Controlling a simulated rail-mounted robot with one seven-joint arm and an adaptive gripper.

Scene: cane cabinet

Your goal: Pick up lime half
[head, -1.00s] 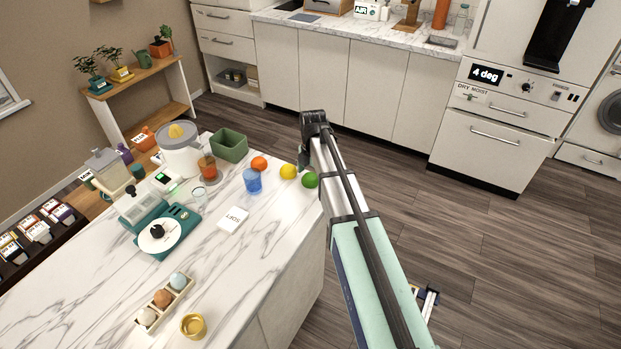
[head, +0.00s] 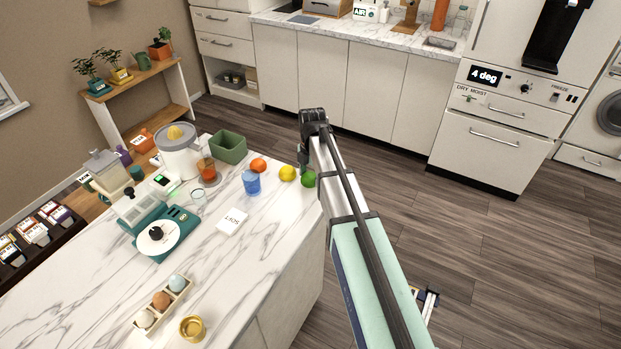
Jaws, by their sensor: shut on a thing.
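A green lime piece (head: 308,179) is at the right edge of the marble island, beside a yellow lemon (head: 287,173). It looks rounded, and I cannot make out a cut face from here. My gripper (head: 304,168) points down at the lime from just above, at the end of my arm. It is small and dark in this view and partly hidden by my arm. It is shut on the lime half, which still appears at counter height.
An orange fruit (head: 258,165), a blue glass (head: 251,183) and a green bin (head: 229,147) stand left of the lemon. A juicer (head: 178,150) and a teal scale (head: 165,235) are farther left. The island's right edge (head: 322,240) is close to my arm.

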